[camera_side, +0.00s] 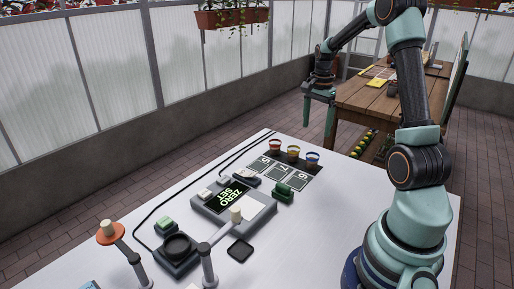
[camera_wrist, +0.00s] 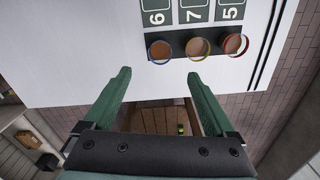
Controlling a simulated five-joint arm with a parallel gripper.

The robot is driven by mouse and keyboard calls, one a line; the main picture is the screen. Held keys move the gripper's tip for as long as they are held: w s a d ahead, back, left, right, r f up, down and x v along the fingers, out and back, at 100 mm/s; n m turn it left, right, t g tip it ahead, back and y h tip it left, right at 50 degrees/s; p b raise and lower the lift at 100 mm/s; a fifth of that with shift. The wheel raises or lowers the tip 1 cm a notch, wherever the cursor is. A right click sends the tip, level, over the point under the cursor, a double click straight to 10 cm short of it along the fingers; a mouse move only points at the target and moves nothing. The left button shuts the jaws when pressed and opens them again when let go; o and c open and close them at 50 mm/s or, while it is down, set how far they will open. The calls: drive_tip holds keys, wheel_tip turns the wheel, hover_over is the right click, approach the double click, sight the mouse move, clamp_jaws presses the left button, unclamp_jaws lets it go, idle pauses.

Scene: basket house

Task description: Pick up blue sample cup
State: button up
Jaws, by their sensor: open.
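The blue sample cup (camera_side: 312,158) stands at the right end of a row of three cups on the white table. In the wrist view the blue-rimmed cup (camera_wrist: 160,50) is the leftmost, with brown contents. My gripper (camera_wrist: 159,74) is open and empty. In that view the blue cup lies just beyond the gap between the two green fingers, apart from both.
The yellow cup (camera_wrist: 197,47) and red cup (camera_wrist: 235,44) stand close beside the blue one. Numbered pads (camera_side: 283,176) lie in front of the cups. A wooden table (camera_side: 365,100) is behind.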

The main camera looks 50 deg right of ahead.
sight(313, 156)
wheel_tip(313, 156, down, 12)
drive_tip(key=shift+f, duration=0.1)
idle(0.5)
clamp_jaws()
